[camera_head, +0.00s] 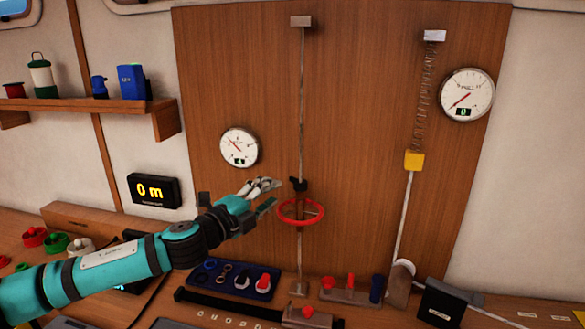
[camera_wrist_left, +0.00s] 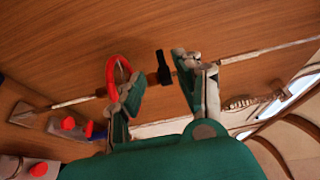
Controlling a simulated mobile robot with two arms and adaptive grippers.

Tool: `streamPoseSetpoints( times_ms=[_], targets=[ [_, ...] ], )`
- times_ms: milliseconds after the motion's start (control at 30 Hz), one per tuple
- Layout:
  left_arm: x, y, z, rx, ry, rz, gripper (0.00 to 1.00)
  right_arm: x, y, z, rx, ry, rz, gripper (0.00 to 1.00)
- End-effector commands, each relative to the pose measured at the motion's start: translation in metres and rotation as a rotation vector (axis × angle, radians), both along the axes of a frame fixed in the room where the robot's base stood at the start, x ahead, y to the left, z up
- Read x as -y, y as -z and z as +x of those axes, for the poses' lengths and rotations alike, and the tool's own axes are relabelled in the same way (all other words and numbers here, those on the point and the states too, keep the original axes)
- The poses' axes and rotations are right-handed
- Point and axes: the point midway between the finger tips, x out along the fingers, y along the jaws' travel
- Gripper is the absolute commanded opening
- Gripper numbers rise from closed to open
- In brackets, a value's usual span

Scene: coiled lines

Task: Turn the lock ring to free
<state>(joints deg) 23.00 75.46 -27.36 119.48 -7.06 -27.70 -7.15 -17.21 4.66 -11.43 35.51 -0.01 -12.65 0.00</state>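A red ring (camera_head: 301,211) encircles a thin vertical rod (camera_head: 302,110) on the wooden panel. A small black piece (camera_head: 298,185) sits on the rod just above it. I cannot tell which of these is the lock ring. My left gripper (camera_head: 270,194) is open, just left of the rod at about the black piece's height. In the left wrist view, the black piece (camera_wrist_left: 163,67) shows between the open fingers (camera_wrist_left: 158,82), and the red ring (camera_wrist_left: 119,72) is partly hidden behind one finger. I cannot tell whether the fingers touch either. My right gripper is not in view.
A round gauge (camera_head: 239,147) hangs left of the rod, another (camera_head: 467,95) at upper right. A yellow block (camera_head: 414,160) hangs beneath a coiled spring.

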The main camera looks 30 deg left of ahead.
Motion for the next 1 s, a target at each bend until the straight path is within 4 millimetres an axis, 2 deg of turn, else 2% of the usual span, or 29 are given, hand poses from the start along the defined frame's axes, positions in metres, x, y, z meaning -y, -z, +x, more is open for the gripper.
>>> streamPoseSetpoints(
  times_ms=[33, 133, 300, 433, 600, 867, 900, 1000],
  targets=[
    [0.005, -0.009, 0.01, 0.003, 0.005, -0.006, 0.35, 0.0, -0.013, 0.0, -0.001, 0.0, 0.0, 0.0],
    [0.006, -0.008, 0.032, 0.003, 0.002, -0.007, 0.35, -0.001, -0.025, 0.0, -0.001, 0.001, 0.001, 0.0],
    [0.011, -0.005, 0.064, 0.001, 0.003, -0.002, 0.35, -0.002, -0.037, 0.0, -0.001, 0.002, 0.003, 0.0],
    [0.013, -0.003, 0.081, 0.001, 0.003, -0.001, 0.35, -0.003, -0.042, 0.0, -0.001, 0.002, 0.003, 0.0],
    [0.015, 0.0, 0.092, -0.001, 0.003, 0.001, 0.35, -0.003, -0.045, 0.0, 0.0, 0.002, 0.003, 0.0],
    [0.015, 0.001, 0.093, -0.001, 0.003, 0.002, 0.35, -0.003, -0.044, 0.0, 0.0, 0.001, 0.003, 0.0],
    [0.015, 0.0, 0.093, -0.001, 0.003, 0.002, 0.33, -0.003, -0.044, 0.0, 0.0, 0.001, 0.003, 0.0],
    [0.015, 0.0, 0.093, -0.001, 0.003, 0.001, 0.2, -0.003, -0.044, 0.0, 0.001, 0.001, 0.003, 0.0]
  ],
)
